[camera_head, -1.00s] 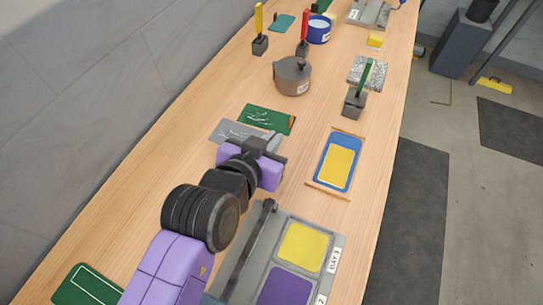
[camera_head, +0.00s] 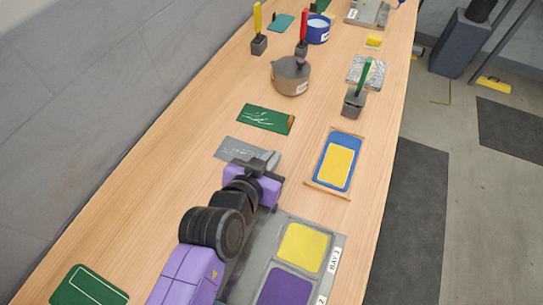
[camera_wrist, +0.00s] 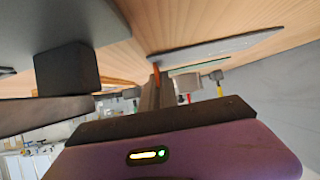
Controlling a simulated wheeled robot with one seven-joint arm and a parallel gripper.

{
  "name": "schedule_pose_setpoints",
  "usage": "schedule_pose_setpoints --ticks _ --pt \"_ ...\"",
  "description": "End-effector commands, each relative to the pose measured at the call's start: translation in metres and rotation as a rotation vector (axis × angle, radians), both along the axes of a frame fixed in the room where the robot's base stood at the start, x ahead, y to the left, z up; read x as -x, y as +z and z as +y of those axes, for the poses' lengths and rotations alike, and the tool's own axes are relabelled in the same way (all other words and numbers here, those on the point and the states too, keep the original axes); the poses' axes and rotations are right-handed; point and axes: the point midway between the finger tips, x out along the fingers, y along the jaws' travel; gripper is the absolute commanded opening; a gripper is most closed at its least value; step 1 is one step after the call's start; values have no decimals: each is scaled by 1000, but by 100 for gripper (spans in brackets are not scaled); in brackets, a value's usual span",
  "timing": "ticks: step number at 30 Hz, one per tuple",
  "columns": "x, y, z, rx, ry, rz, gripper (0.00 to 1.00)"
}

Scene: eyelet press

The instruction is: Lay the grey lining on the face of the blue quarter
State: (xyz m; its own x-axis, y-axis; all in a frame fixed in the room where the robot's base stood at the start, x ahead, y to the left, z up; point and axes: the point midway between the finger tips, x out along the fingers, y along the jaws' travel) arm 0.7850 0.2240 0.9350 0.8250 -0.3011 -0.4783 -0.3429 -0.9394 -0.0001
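The grey lining (camera_head: 238,149) is a thin grey sheet with white marks, left of centre in the head view. My gripper (camera_head: 258,162) is at its near right edge and appears shut on it; the fingertips are mostly hidden. In the wrist view the lining (camera_wrist: 215,46) shows edge-on beside a dark finger. I cannot tell whether it is clear of the table. The blue quarter (camera_head: 332,138) lies on a wooden board right of my gripper, with a yellow panel (camera_head: 338,162) on its face.
A green card (camera_head: 266,118) with an orange end lies beyond the lining. A grey press tray (camera_head: 330,238) with yellow and purple panels is close on the near side. A pot (camera_head: 290,78) and a green-handled block (camera_head: 354,102) stand farther back. Bare table separates lining and blue quarter.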

Motion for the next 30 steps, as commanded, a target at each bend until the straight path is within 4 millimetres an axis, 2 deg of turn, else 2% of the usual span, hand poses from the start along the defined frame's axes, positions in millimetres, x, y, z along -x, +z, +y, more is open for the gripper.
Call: schedule_pose_setpoints --ticks 1,3,5,17,30 --pt "0 -3 0 0 0 -1 0" --pt "0 -1 0 0 0 0 18" --pt "0 -1 0 0 0 0 26" --pt "0 0 0 0 0 1 26" --pt "55 27 23 0 4 1 26"
